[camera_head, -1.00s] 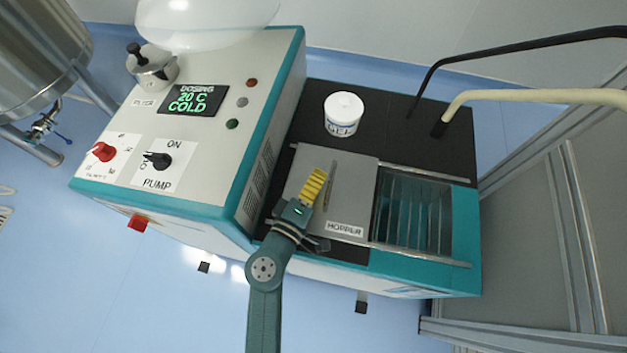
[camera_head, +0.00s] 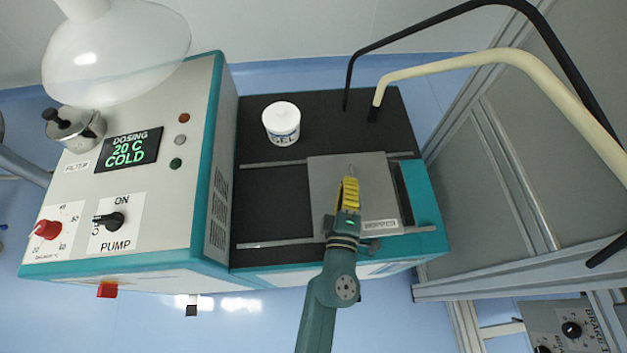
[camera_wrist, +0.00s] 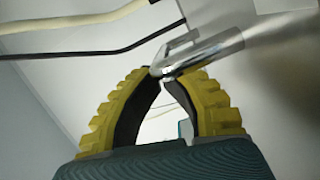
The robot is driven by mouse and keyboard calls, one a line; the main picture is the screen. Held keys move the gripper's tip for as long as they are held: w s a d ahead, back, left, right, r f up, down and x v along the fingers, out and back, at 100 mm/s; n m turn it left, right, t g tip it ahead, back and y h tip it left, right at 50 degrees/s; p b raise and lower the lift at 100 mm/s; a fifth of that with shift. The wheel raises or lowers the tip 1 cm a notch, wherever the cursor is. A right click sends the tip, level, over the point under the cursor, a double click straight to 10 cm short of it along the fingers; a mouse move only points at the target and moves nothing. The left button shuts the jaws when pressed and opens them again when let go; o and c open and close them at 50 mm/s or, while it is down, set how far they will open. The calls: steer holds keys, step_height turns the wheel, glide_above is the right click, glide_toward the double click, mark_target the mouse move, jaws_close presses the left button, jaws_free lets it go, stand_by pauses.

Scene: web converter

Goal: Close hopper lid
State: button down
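The hopper lid (camera_head: 325,190) is a flat grey plate on two rails, on top of the machine. It covers most of the hopper opening (camera_head: 402,188), and a narrow dark gap shows at its right edge. My gripper (camera_head: 351,181) is over the lid, at its metal handle (camera_head: 351,170). In the wrist view the yellow ribbed fingers of my gripper (camera_wrist: 163,76) curve together, with their tips closed at the handle (camera_wrist: 200,52). The fingers partly hide the handle in the head view.
A white gel tub (camera_head: 281,123) stands behind the left rail end. The dosing panel (camera_head: 130,150) rises on the left. A black hose (camera_head: 440,22) and a cream hose (camera_head: 450,63) arch over the back right. The black top left of the lid is bare.

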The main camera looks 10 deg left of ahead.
mark_target(367, 193)
steer(key=d, duration=0.1)
steer(key=w+d+p, duration=0.1)
steer(key=d, duration=0.3)
steer(key=shift+w+d+p, duration=0.2)
steer(key=shift+w+p, duration=0.05)
steer(key=shift+p, duration=0.15)
